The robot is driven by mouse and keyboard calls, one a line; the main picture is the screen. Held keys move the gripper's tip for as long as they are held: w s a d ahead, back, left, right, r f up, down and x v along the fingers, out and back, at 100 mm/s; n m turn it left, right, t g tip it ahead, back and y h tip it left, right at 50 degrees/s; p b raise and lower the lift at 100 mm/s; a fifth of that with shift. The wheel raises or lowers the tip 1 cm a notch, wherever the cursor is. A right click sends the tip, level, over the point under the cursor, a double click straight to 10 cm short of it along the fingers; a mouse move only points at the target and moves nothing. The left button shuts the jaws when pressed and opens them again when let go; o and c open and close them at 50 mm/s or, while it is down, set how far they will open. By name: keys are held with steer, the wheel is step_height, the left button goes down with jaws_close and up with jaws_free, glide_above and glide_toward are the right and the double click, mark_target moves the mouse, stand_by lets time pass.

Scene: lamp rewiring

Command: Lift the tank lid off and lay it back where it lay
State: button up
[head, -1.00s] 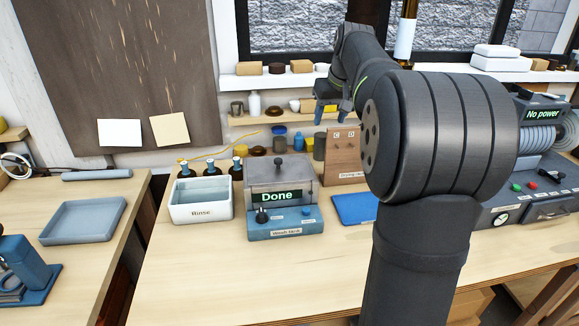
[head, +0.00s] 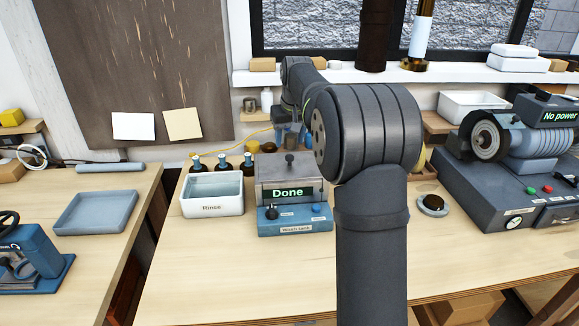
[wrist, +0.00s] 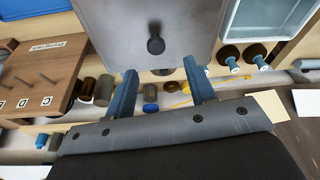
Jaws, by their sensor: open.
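The wash tank (head: 294,221) stands on the bench with a grey body and blue base, and its display reads "Done". Its flat grey lid (head: 270,166) lies on top with a dark knob (head: 290,158) standing up. In the wrist view the lid (wrist: 120,25) fills the upper middle, with the knob (wrist: 156,45) just beyond the fingertips. My gripper (wrist: 160,69) is open and empty, its two blue fingers apart near the lid's edge. In the head view the gripper is behind the tank and partly hidden by my arm.
A white rinse tray (head: 212,208) stands close left of the tank, with several dark bottles (head: 222,163) behind it. A wooden drying rack (wrist: 42,70) and several small jars (wrist: 104,90) show in the wrist view. The bench front is clear.

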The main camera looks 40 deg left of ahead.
mark_target(290, 156)
steer(key=x, duration=0.6)
steer(key=shift+w+d+f, duration=0.15)
steer(key=shift+f, duration=0.15)
jaws_close()
steer(key=shift+r, duration=0.15)
steer(key=v, duration=0.4)
steer(key=shift+w+a+r, duration=0.25)
steer(key=shift+w, duration=0.1)
steer(key=w+d+r, duration=0.3)
steer(key=d+r, duration=0.3)
steer(key=d, duration=0.4)
steer(key=s+d+f, duration=0.4)
steer(key=s+f, duration=0.5)
steer(key=s, duration=0.2)
steer(key=s+d+f, duration=0.5)
steer(key=s+f, duration=0.4)
steer(key=s, duration=0.3)
steer(key=shift+d+f, duration=0.25)
